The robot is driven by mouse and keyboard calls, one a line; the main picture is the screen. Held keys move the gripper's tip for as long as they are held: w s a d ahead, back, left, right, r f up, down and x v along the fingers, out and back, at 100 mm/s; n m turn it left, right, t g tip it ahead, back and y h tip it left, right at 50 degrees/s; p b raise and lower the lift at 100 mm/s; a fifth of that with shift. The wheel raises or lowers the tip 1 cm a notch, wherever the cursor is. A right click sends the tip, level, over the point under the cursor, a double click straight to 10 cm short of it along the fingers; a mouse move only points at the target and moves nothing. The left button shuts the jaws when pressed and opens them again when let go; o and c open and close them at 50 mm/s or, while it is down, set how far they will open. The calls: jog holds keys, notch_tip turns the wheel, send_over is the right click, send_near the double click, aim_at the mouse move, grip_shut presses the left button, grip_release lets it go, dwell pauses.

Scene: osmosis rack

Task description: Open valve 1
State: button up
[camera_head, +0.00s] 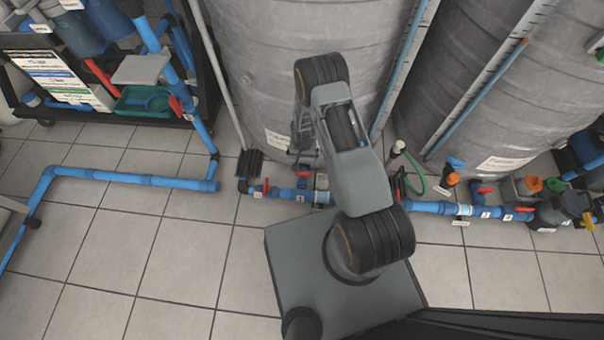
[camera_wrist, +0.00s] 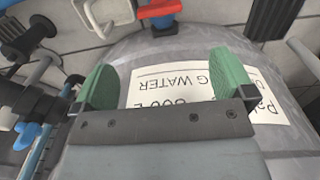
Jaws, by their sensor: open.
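My gripper (camera_wrist: 165,82) is open and empty in the wrist view, its two green fingers wide apart in front of a grey tank. A red valve handle (camera_wrist: 158,11) on a blue fitting shows at the top of the wrist view, beyond the fingertips and not touched. In the head view, red-handled valves sit on the blue floor pipe: one at left (camera_head: 265,190), one near my arm (camera_head: 302,174), and others at right (camera_head: 484,190).
Large grey tanks (camera_head: 250,75) stand behind the pipe. A white label (camera_wrist: 150,88) on the tank shows upside down between my fingers. A black rack (camera_head: 205,75) stands at left, with another blue pipe (camera_head: 130,178) along the floor. The tiled floor at front left is clear.

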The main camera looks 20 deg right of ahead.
aim_at(303, 172)
notch_tip(303, 172, down, 14)
jog(key=b, duration=0.5)
jog(key=shift+f+b, duration=0.15)
jog(key=shift+b, duration=0.2)
jog(key=c, duration=0.8)
jog(key=shift+c, duration=0.2)
